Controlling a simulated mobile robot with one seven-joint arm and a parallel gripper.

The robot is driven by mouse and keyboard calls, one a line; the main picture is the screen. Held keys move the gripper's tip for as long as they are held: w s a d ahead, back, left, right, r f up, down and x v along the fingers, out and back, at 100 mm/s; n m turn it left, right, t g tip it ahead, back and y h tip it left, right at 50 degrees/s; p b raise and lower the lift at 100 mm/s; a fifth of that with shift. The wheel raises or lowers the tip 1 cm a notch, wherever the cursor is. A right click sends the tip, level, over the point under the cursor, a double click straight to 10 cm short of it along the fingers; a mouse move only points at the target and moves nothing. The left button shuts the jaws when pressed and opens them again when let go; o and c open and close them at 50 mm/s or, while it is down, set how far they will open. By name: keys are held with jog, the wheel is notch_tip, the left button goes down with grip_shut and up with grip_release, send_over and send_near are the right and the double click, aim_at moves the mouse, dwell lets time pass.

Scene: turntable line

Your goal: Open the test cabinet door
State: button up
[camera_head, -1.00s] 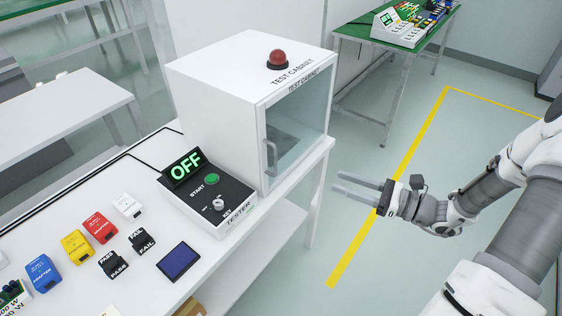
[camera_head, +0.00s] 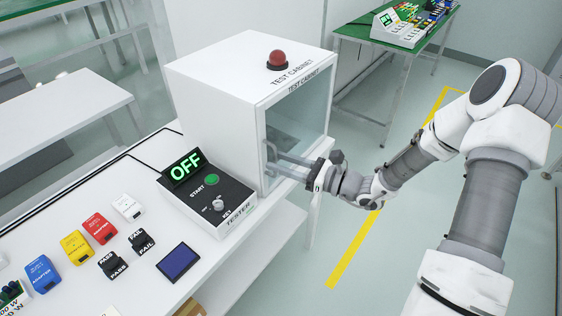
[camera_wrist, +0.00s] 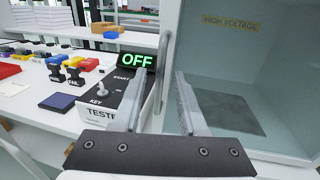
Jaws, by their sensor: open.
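The white test cabinet (camera_head: 213,117) stands on the bench with its glass-front door (camera_head: 298,118) shut and a red dome lamp (camera_head: 278,59) on top. The door's vertical metal handle (camera_wrist: 163,72) shows in the wrist view, between the lines of my two fingers near their tips. In the head view, my gripper (camera_head: 279,163) is open in front of the door, its fingertips close to the handle (camera_head: 270,152), which they partly cover. I cannot tell whether they touch it. The wrist view also shows my open gripper (camera_wrist: 161,75) with nothing clamped.
The tester box (camera_head: 208,195), its display reading OFF, stands beside the cabinet. Colored adapters (camera_head: 78,246), PASS and FAIL pieces (camera_head: 113,264) and a dark blue pad (camera_head: 179,262) lie on the bench. Open floor (camera_head: 350,215) lies right of the cabinet.

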grip_shut()
dwell(1.5)
